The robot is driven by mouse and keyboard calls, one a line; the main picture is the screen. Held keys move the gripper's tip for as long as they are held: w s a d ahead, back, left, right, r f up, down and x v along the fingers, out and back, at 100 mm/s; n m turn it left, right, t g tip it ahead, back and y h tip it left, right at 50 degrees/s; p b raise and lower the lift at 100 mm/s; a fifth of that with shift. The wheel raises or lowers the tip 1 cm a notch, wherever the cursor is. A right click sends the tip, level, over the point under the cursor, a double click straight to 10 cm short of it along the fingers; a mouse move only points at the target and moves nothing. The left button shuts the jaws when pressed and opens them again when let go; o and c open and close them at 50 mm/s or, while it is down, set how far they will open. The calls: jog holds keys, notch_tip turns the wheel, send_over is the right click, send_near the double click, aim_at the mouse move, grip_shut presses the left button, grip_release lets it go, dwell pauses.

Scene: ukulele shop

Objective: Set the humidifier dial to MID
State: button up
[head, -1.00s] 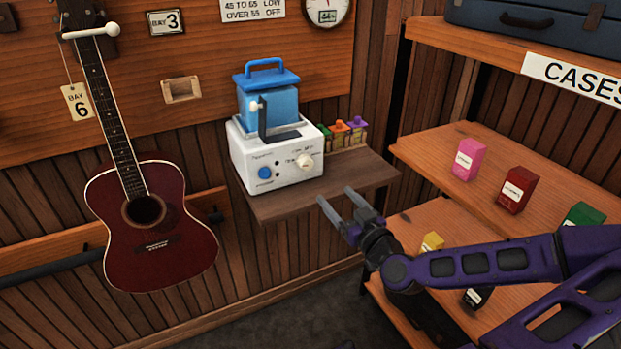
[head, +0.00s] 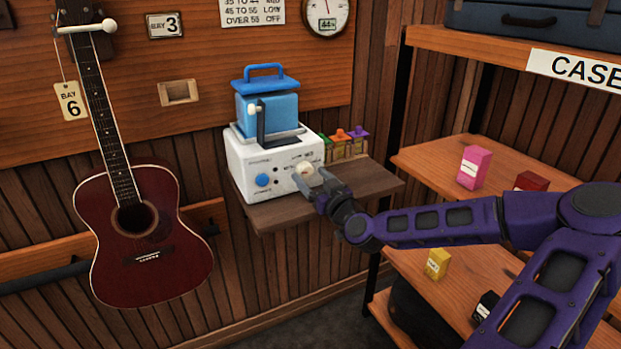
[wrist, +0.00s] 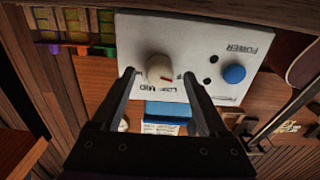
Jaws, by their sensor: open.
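The humidifier (head: 236,160) is a white box with a blue tank and lid on a wooden wall shelf. Its cream dial (wrist: 158,66) is on the front panel, beside a blue POWER button (wrist: 234,74). In the wrist view the panel is upside down. LOW and MID labels show below the dial; other labels there are hidden or unclear. A small red mark on the dial faces lower right, nearer LOW than MID. My gripper (wrist: 159,75) is open, its fingers on either side of the dial; contact is not clear. In the head view my gripper (head: 310,180) is at the dial.
A dark red guitar (head: 140,260) hangs at left. A gauge (head: 325,14) reads about 44%, beside a partly cut-off settings sign (head: 252,10). Shelves with small boxes are at right.

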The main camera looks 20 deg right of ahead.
jog(key=shift+w, duration=0.45)
jog(key=shift+c, duration=0.4)
grip_shut()
